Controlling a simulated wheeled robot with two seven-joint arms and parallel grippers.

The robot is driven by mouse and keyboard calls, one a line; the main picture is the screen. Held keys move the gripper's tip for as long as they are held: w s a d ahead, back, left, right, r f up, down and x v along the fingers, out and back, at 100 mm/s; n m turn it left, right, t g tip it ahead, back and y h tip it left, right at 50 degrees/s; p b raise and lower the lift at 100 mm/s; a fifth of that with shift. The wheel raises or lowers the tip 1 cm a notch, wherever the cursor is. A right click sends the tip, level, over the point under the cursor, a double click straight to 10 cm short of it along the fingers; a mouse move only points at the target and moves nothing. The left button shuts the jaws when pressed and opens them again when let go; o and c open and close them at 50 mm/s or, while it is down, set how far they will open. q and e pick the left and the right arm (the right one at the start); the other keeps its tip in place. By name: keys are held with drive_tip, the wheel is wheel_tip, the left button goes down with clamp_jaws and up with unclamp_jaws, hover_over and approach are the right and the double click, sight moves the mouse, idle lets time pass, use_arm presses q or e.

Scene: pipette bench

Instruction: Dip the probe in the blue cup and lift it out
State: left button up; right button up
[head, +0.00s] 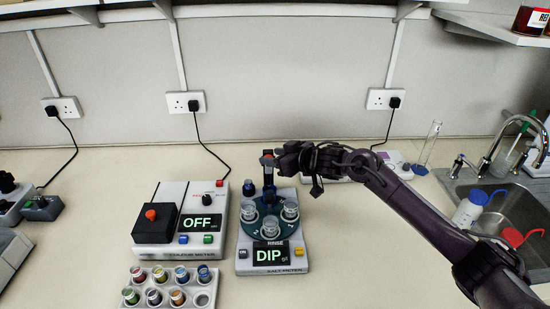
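The salt meter (243,265) stands at mid-bench with a lit screen reading DIP and the word RINSE above it. Its dark teal round carousel (259,222) holds clear cups, one at the front (270,228), one at the right (291,210) and one at the left (249,210). I cannot tell which cup is the blue one. The dark upright probe part (268,178), with an orange-red top, stands at the carousel's back. My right gripper (276,160) is at its top; whether it grips it is too small to tell. My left gripper is not in view.
The colour meter (150,252), its screen reading OFF, stands just left of the salt meter. A rack (150,300) of coloured vials is in front of it. A sink (510,205) with taps and a wash bottle is at the right.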

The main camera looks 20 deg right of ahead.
drive_tip(key=shift+f, duration=0.1)
drive_tip(key=b+v, duration=0.2)
drive_tip(key=v, duration=0.6)
drive_tip(key=shift+w, duration=0.1)
idle(0.4)
